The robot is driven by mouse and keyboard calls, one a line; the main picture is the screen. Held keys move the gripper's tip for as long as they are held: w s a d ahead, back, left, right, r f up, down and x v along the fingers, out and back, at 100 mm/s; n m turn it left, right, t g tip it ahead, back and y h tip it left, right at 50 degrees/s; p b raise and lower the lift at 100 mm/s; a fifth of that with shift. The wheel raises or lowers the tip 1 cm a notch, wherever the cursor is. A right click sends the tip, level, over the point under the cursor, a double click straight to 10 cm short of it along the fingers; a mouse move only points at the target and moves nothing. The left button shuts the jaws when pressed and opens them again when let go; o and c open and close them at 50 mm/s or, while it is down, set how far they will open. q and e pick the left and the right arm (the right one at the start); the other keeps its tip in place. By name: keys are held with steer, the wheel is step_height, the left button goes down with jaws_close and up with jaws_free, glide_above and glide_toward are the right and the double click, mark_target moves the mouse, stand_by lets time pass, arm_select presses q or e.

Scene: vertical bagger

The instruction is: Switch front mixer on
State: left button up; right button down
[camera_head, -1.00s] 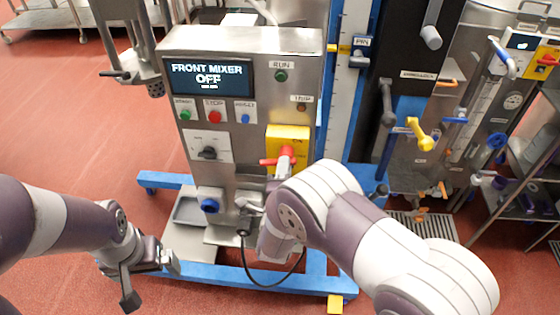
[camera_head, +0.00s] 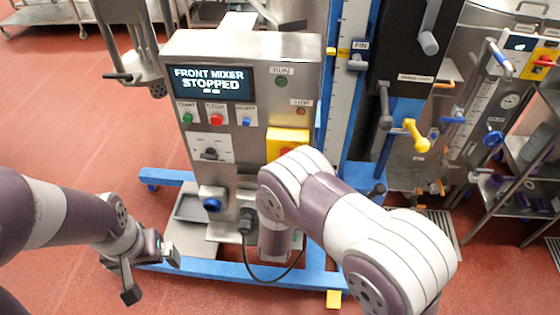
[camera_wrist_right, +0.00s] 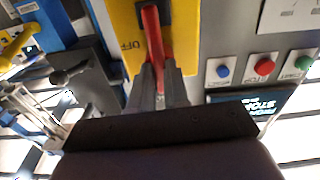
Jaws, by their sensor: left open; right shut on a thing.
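The front mixer's steel control box (camera_head: 245,45) stands ahead of me. Its display (camera_head: 211,83) reads "FRONT MIXER STOPPED". Below it are a green start button (camera_head: 187,118), a red stop button (camera_head: 215,119), a blue reset button (camera_head: 246,121) and a black selector knob (camera_head: 210,154). The yellow switch plate (camera_head: 287,137) is partly hidden by my right arm. In the right wrist view my right gripper (camera_wrist_right: 159,85) is shut on the red switch handle (camera_wrist_right: 153,35) on that yellow plate. My left gripper (camera_head: 150,268) is open and empty, low at the left, away from the box.
A blue base frame (camera_head: 240,275) with a yellow foot (camera_head: 333,299) runs along the floor under the box. A blue knob (camera_head: 212,204) and a cable (camera_head: 252,270) sit low. A yellow handle (camera_head: 416,136) and other machine parts stand at the right.

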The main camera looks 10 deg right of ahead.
steer(key=c, duration=0.9)
jaws_free()
steer(key=v, duration=0.5)
steer(key=shift+p, duration=0.35)
